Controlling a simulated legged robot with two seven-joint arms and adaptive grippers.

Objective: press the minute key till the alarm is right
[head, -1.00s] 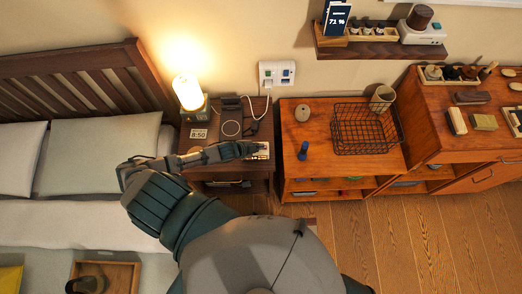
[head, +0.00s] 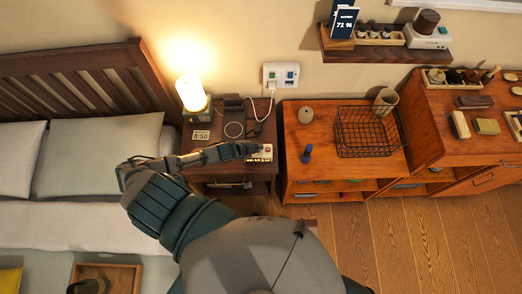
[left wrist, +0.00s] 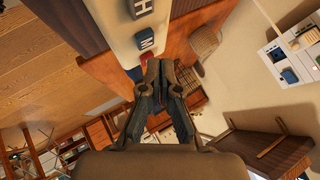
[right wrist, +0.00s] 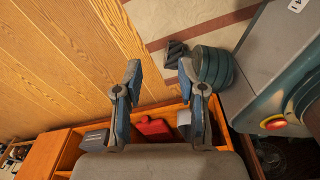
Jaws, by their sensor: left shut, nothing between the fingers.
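The alarm clock (head: 262,153) is a small pale box at the right front of the nightstand, partly behind my left gripper (head: 246,149). In the left wrist view, its pale top (left wrist: 122,18) carries a dark H key (left wrist: 142,8), a blue-grey M key (left wrist: 145,39) and a red part (left wrist: 146,57). My left gripper (left wrist: 160,64) is shut and empty, its tips by the red part and just past the M key; I cannot tell whether they touch. The clock's digits are unreadable. My right gripper (right wrist: 156,72) is open and empty.
A lit lamp (head: 191,92) and a dark charging stand (head: 234,115) are at the back of the nightstand (head: 190,158). A wooden cabinet (head: 320,170) with a wire basket (head: 368,130) stands to the right. The bed is at the left.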

